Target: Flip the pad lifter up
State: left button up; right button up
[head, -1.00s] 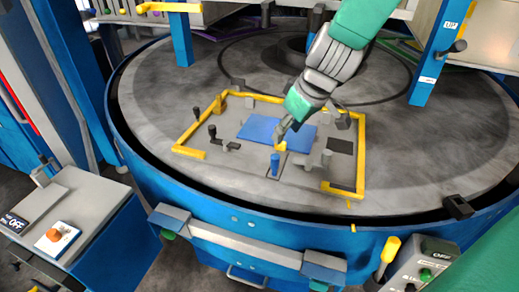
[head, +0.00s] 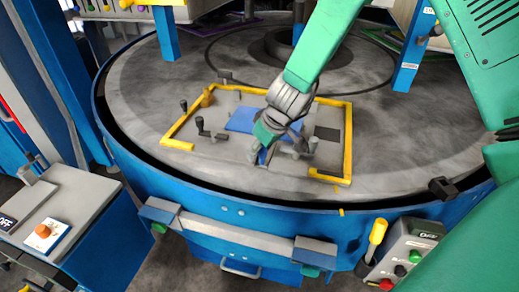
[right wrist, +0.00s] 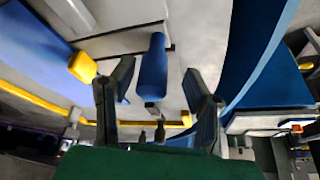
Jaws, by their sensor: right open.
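A short blue upright handle, which looks like the pad lifter (right wrist: 152,66), stands on the grey die plate between my right gripper's fingers (right wrist: 159,72) in the right wrist view. The fingers are apart, with a gap on each side of the handle. In the head view my right gripper (head: 264,152) points down at the front middle of the plate and largely hides the handle. A flat blue pad (head: 240,120) lies just behind it on the plate. A yellow block (right wrist: 83,67) sits beside the handle in the wrist view. My left gripper is not in view.
A yellow frame (head: 348,140) edges the plate on the round grey table (head: 420,135). Dark knobbed levers (head: 200,125) stand at the plate's left. A control box (head: 408,250) with a yellow-handled lever (head: 377,232) stands at front right.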

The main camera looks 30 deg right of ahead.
jog(key=shift+w+d, duration=0.1)
jog(key=shift+d, duration=0.1)
jog(key=shift+d+f, duration=0.1)
jog(key=shift+d, duration=0.3)
grip_shut()
jog(key=b, duration=0.1)
jog(key=a+t+h+b, duration=0.1)
jog(key=b, duration=0.1)
jog(key=shift+s+a+f, duration=0.15)
jog(key=shift+s+a, duration=0.05)
jog(key=shift+s, duration=0.2)
jog(key=shift+s+t+h, duration=0.15)
jog(key=shift+t+h, duration=0.25)
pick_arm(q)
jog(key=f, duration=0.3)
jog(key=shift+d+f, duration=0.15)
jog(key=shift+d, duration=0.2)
pick_arm(e)
jog(key=shift+r, duration=0.2)
grip_release()
